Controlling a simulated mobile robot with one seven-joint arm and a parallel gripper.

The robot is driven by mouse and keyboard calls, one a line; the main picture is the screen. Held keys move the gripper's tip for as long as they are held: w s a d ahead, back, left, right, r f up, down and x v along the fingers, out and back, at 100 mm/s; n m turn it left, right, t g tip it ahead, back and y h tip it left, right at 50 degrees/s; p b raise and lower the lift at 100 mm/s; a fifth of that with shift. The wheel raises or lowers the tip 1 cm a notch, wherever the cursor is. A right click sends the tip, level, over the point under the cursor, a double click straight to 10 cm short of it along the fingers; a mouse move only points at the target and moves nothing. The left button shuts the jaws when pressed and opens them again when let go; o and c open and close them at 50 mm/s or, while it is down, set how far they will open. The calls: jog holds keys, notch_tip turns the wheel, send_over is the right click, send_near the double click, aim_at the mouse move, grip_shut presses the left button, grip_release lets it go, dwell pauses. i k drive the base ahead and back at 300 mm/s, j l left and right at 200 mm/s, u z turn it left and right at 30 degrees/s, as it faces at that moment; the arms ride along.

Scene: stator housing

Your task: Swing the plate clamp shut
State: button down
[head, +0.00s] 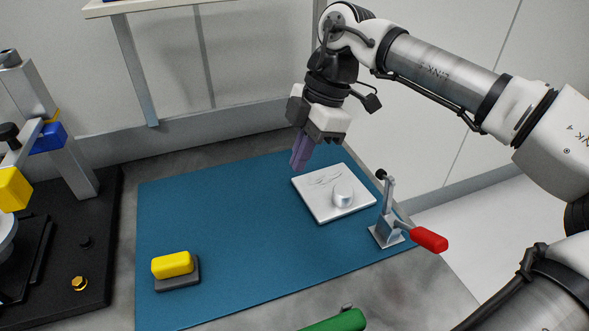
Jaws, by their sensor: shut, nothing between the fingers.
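The plate clamp (388,226) stands at the right edge of the blue mat, beside a pale square plate (318,205). Its metal bar stands upright with a black tip at the top, clear of the plate. Its red handle (429,239) sticks out low to the right, away from the plate. The plate lies flat on the mat and has a round silver knob (343,194) on it. My gripper (299,166) is shut and empty, pointing down above the mat, just behind and left of the plate. It is apart from the clamp.
A yellow block on a grey base (173,266) sits at the mat's front left. A black-based fixture (70,270) stands on the left. A green cylinder (338,322) lies at the front edge. The middle of the blue mat (220,225) is clear.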

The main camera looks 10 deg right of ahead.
aim_at(434, 243)
jog(key=k+l, duration=0.15)
jog(key=k, duration=0.35)
jog(key=k+l, duration=0.15)
jog(key=k, duration=0.35)
jog(key=k+l, duration=0.15)
jog(key=k, duration=0.3)
